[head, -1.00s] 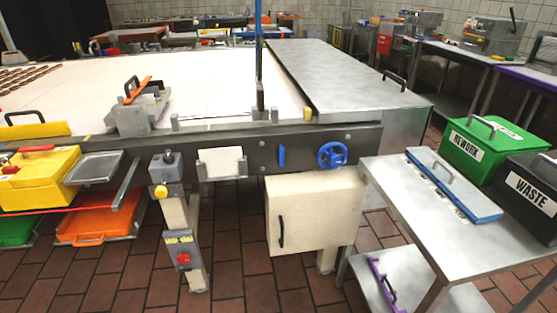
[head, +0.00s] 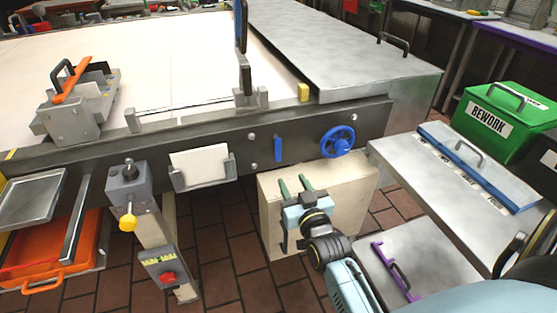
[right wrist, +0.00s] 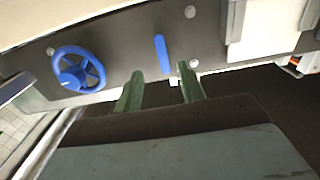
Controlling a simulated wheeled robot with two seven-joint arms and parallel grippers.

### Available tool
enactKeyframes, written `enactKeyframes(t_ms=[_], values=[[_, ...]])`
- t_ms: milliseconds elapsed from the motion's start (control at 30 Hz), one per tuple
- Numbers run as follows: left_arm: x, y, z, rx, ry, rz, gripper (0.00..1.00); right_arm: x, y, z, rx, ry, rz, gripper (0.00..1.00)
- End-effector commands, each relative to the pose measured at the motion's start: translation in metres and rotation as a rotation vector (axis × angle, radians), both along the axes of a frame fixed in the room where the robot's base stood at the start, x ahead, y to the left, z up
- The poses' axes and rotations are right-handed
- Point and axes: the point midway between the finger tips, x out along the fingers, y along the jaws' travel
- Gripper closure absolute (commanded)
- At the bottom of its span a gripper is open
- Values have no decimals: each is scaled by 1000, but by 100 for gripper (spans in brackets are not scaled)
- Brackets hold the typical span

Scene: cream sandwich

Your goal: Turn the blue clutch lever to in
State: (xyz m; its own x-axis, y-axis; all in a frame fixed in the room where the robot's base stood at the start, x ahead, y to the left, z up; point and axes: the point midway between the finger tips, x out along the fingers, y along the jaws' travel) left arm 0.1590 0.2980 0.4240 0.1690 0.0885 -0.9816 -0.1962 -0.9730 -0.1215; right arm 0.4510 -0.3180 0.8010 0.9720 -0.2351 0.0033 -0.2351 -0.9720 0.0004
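The blue clutch lever (head: 278,149) is a short upright bar on the dark front rail of the machine, left of the blue handwheel (head: 338,141). In the right wrist view the lever (right wrist: 162,54) appears slightly tilted, just beyond and between the fingertips. My right gripper (head: 294,186) is open, its two green fingers apart with nothing between them. It is below the lever, in front of the cream cabinet, and does not appear to touch the lever. The right wrist view also shows the open fingers (right wrist: 160,78). My left gripper is not in view.
A white card in a holder (head: 201,166) and a grey control box with a yellow knob (head: 128,190) lie left of the lever. The cream cabinet (head: 362,190) is below the rail.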

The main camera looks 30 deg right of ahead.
Motion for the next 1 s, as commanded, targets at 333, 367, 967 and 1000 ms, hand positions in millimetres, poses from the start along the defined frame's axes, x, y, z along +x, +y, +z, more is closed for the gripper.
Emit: enactKeyframes(t_ms=[333,367,967,1000], values=[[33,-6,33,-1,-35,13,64,69,-16,-1,1,-1,1,60],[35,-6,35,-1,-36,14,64,73,-17,-2,1,0,1,60],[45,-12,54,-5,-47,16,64,97,-23,-1,0,2,1,60],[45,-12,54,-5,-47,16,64,98,-23,-1,0,2,1,65]])
